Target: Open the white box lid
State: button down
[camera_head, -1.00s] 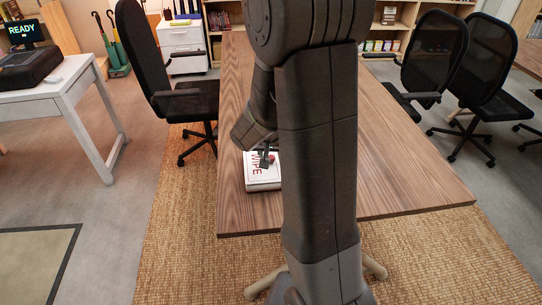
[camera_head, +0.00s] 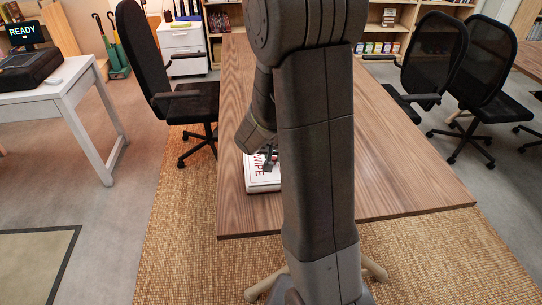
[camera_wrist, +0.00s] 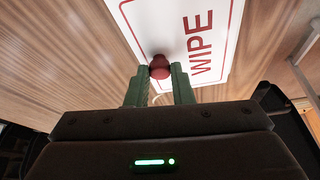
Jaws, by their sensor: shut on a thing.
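The white box (camera_head: 262,182) stands on the wooden table near its front left part, partly hidden behind my arm. Red letters reading "WIPE" show on its white lid (camera_wrist: 230,20). A red knob (camera_wrist: 159,66) on the lid sits between the green fingertips of my gripper (camera_wrist: 160,75) in the wrist view. My gripper is shut on this knob. In the head view my gripper (camera_head: 269,161) is over the box, and the knob is hard to make out there. Whether the lid is raised from the box cannot be told.
The wooden table (camera_head: 410,170) is bare to the right of my arm. A black office chair (camera_head: 185,105) stands close to the table's left edge, and two more stand on the right. A white desk (camera_head: 70,85) with a black device is at the far left.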

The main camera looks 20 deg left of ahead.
jog(key=w+d, duration=0.1)
jog(key=d, duration=0.1)
jog(key=w+d+p, duration=0.1)
jog(key=w+d, duration=0.1)
jog(key=d, duration=0.1)
jog(key=w+d+p, duration=0.1)
jog(key=d, duration=0.1)
jog(key=shift+w+d, duration=0.2)
jog(key=shift+w, duration=0.1)
jog(key=c, duration=1.3)
grip_release()
jog(key=shift+o, duration=0.2)
jog(key=p+v, duration=0.1)
jog(key=v, duration=1.3)
jog(key=shift+p, duration=0.3)
jog(key=shift+f, duration=0.15)
jog(key=b+x, duration=0.1)
jog(key=x, duration=1.2)
jog(key=shift+w+a+f, duration=0.1)
jog(key=shift+w+f, duration=0.05)
jog(key=shift+f, duration=0.15)
